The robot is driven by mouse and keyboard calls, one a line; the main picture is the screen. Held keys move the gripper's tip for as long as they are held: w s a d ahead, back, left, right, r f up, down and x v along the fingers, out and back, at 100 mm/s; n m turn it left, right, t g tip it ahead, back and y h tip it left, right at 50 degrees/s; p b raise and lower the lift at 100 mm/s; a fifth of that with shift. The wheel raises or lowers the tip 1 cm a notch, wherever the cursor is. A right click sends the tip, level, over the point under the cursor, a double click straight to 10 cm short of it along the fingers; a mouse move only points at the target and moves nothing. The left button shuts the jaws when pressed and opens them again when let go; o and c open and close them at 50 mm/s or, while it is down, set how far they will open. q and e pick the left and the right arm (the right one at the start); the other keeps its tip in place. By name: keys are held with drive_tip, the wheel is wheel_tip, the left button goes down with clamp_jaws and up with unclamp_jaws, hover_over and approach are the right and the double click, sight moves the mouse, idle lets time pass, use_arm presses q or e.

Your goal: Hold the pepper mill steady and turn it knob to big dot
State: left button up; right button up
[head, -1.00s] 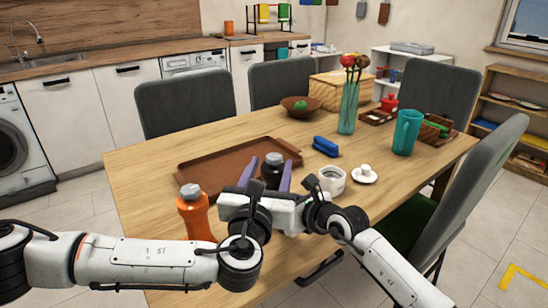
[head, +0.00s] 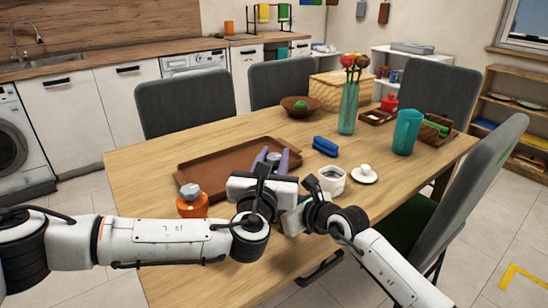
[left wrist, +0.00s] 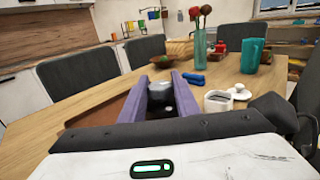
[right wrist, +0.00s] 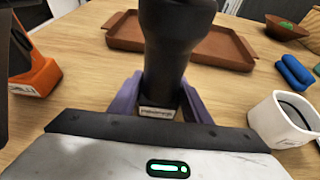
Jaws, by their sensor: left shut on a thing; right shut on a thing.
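The black pepper mill stands upright on the table, its dark grey knob (left wrist: 160,92) on top. In the head view my left gripper (head: 270,157) hides most of the mill. In the left wrist view my left gripper (left wrist: 160,97) has its purple fingers shut on the knob, one each side. Small pale marks show on the knob; I cannot tell which dot they are. In the right wrist view my right gripper (right wrist: 158,100) is shut on the mill's lower dark body (right wrist: 165,65), above a small pale label. In the head view its fingers are hidden.
A brown tray (head: 198,168) lies behind the mill. The table's left end is clear.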

sight(273, 156)
use_arm(q)
drive_tip(key=shift+a+m+h, duration=0.2)
drive_tip(key=shift+m+h, duration=0.4)
drive_tip(key=shift+h, duration=0.3)
drive_tip(key=shift+d+m+g+h, duration=0.15)
drive_tip(key=shift+m+g+h, duration=1.3)
drive_tip(key=shift+h, duration=0.85)
drive_tip(key=o, duration=1.1)
drive_tip(key=shift+c, duration=0.2)
wheel_tip(273, 156, up, 10)
